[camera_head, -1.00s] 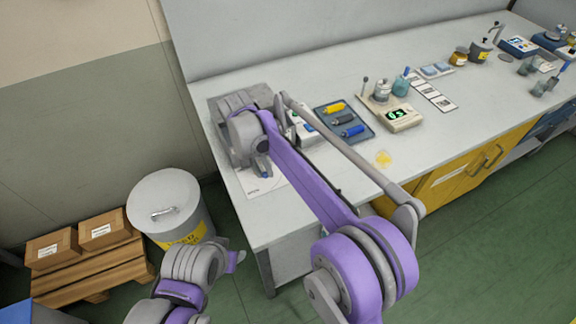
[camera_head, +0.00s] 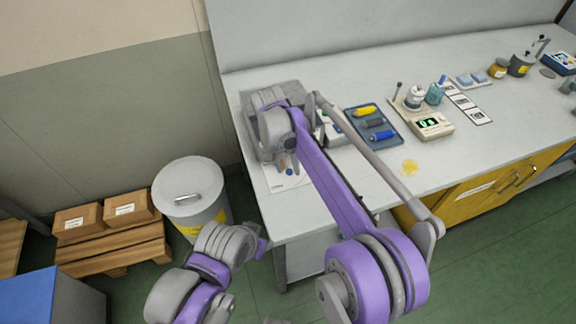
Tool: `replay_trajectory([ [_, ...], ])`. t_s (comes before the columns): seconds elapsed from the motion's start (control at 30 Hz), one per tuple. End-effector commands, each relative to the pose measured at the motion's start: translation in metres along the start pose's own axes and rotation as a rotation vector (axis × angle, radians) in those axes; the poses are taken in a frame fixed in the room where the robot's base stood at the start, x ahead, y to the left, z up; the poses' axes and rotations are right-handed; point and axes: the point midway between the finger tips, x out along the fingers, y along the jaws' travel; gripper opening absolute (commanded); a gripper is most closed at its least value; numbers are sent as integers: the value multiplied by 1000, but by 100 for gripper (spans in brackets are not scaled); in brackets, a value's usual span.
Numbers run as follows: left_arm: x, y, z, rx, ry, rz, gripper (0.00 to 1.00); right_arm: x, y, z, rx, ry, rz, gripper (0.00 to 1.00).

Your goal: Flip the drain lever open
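I cannot make out a drain lever for certain. A grey machine block (camera_head: 251,104) stands at the left end of the bench, partly hidden behind my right wrist. My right gripper (camera_head: 288,165) points down in front of it, over a white sheet (camera_head: 297,181). A small blue spot shows at its fingertips; I cannot tell what it belongs to. The fingers are too small to judge a grip. My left arm is low at the front, beside the bench's near left corner; its gripper end (camera_head: 262,246) shows only partly. At the far right, a grey pot (camera_head: 520,65) has a lever-like handle.
A blue-grey tray (camera_head: 390,139) holds yellow, grey and blue pieces. A grey bin (camera_head: 183,205) and a pallet (camera_head: 116,253) with boxes stand left on the floor.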

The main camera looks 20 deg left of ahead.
Motion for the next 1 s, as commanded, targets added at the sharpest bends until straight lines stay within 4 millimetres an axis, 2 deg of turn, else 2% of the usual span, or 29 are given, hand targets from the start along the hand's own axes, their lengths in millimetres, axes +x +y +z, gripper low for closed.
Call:
replay_trajectory([
  [0.37,0,0,0,0,0,0,50,-3,0,0,-1,-1,1,56],
  [0.47,-1,0,-1,0,1,0,50,-15,0,0,-1,-1,0,56],
  [0.8,-8,0,-6,0,4,0,50,-82,0,0,-1,0,0,56],
  [1.0,-11,0,-8,0,6,0,50,-104,0,0,-1,-1,0,56],
])
